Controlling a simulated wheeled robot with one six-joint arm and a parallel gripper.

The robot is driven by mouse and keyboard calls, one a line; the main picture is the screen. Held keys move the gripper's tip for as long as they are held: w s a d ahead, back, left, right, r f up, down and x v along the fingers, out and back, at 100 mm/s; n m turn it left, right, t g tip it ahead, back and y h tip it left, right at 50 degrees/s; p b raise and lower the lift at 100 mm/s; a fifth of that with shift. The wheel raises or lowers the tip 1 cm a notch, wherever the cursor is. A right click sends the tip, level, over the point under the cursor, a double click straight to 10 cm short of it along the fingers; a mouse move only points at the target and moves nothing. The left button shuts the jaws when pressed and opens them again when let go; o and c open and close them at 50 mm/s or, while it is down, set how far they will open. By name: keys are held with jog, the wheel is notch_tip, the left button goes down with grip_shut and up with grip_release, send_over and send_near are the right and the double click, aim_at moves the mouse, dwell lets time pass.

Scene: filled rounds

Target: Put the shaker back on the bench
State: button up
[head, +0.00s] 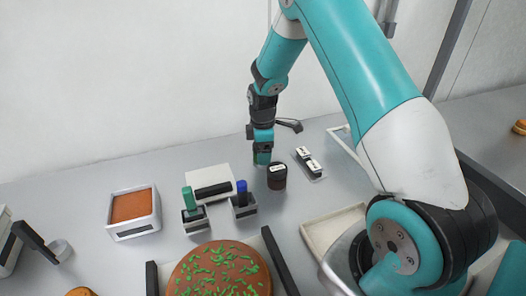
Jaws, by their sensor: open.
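My gripper (262,151) points down over the back of the grey bench (80,190). It is open. A small green cylinder (262,158), which looks like the shaker, is upright at the fingertips, low at the bench surface. The fingers and wrist hide its upper part, and I cannot tell whether its base touches the bench. A dark brown jar (277,177) with a white label on top stands just in front and to the right of it.
A white box (210,183), green and blue-handled tools in holders (190,208) and a square tub of brown filling (133,211) stand left. A brown round with green bits (219,272) lies in front.

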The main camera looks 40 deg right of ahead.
notch_tip(320, 180, up, 11)
jog(key=shift+f+b, duration=0.1)
jog(key=shift+b, duration=1)
jog(key=s+a+r+m+y, duration=0.1)
jog(key=s+a+r, duration=0.3)
jog(key=s+a, duration=0.4)
jog(key=s+a+r+m+y, duration=0.1)
jog(key=s+a+r, duration=0.4)
jog(key=a, duration=0.4)
jog(key=s+a+m+y, duration=0.1)
jog(key=s+a, duration=0.2)
jog(key=s, duration=0.4)
jog(key=s+a+r+m+y, duration=0.1)
jog(key=s+a, duration=0.3)
jog(key=s, duration=0.4)
jog(key=shift+m, duration=0.4)
jog(key=shift+r, duration=0.1)
